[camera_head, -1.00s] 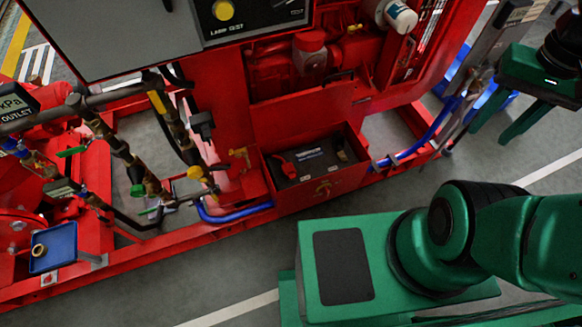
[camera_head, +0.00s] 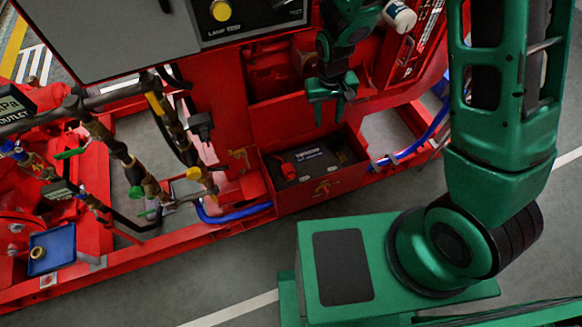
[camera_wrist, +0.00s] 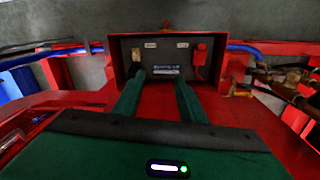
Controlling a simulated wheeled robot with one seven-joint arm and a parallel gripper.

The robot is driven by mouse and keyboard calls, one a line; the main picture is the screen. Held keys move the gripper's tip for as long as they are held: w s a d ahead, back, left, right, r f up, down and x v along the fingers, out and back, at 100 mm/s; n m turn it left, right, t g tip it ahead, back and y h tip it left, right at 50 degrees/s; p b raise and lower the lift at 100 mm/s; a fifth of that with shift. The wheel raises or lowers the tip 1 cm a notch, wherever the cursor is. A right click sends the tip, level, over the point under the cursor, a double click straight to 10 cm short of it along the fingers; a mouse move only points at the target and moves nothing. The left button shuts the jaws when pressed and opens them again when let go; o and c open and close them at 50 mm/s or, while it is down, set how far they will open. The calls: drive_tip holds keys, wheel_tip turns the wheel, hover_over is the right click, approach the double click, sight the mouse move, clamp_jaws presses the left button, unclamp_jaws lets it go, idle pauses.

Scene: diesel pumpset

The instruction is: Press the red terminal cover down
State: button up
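The battery (camera_head: 318,158) has a dark top and sits in a red box on the front of the pumpset. The red terminal cover (camera_head: 288,169) is at the left end of the battery in the head view. In the wrist view the red terminal cover (camera_wrist: 200,54) is on the right side of the battery top; I cannot tell how far it is raised. My gripper (camera_head: 330,113) is above the back of the box, right of the cover, pointing down. In the wrist view my gripper (camera_wrist: 157,84) has its two fingers apart with nothing between them.
The red box (camera_head: 322,190) has raised walls around the battery. A grey control panel (camera_head: 130,30) overhangs at the upper left. Pipes and valves (camera_head: 150,180) stand left of the box. A blue hose (camera_head: 235,215) runs beside it.

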drive_tip(key=n, duration=0.2)
hover_over(290, 171)
wheel_tip(290, 171, down, 12)
drive_tip(key=shift+y, duration=0.4)
wheel_tip(290, 171, down, 11)
drive_tip(key=shift+c, duration=0.7)
